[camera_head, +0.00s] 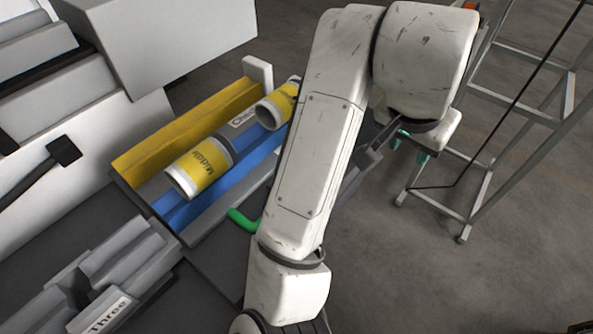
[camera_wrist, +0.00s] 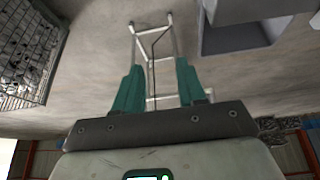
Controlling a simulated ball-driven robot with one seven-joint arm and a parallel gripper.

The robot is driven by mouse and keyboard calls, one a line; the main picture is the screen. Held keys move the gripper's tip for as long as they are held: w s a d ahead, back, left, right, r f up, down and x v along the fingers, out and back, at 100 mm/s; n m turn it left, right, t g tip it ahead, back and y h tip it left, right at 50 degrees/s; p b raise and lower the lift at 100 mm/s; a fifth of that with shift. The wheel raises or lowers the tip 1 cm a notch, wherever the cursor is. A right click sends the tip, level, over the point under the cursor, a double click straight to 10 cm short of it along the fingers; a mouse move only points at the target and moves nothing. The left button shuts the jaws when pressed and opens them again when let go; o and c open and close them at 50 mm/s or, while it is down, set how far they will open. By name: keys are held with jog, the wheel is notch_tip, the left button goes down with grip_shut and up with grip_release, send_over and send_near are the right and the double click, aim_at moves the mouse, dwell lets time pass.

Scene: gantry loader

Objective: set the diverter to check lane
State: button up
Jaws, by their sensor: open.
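No part is plainly marked as the diverter. A green bent handle (camera_head: 243,220) sticks out at the near edge of a trough (camera_head: 190,130) with yellow and blue sides, left of my arm in the head view. A label by the trough seems to start with "Ch"; my arm may hide part of it. A black-ended lever (camera_head: 62,152) stands against the white machine at the left. My gripper (camera_head: 412,147) is right of the trough, well apart from the handle. In the wrist view its teal fingers (camera_wrist: 160,92) are spread, with nothing between them.
Two white and yellow rollers (camera_head: 199,166) lie in the trough, one reading "Middle". A grey holder labelled "Three" (camera_head: 105,315) is at the lower left. A metal frame (camera_head: 480,185) stands close right of my gripper. Bare floor (camera_head: 400,270) lies at the lower right.

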jog(key=a+r, duration=0.2)
jog(key=a, duration=0.1)
jog(key=s+a+r+g+y, duration=0.1)
jog(key=a, duration=0.2)
jog(key=s+a+r+y+p, duration=0.1)
jog(key=a+r, duration=0.1)
jog(key=a, duration=0.1)
jog(key=shift+s+a+r, duration=0.2)
jog(key=shift+a+r, duration=0.1)
jog(key=shift+a, duration=0.05)
jog(key=s+a+r+g+y+p, duration=0.1)
jog(key=s+a+r, duration=0.15)
jog(key=a, duration=0.25)
jog(key=s+a+r+g+y, duration=0.1)
jog(key=s+a+r+g, duration=0.1)
jog(key=s+a, duration=0.15)
jog(key=f, duration=1)
jog(key=shift+w+a+f, duration=0.2)
jog(key=shift+w+a, duration=0.1)
jog(key=shift+w, duration=0.1)
jog(key=shift+c, duration=0.3)
grip_shut()
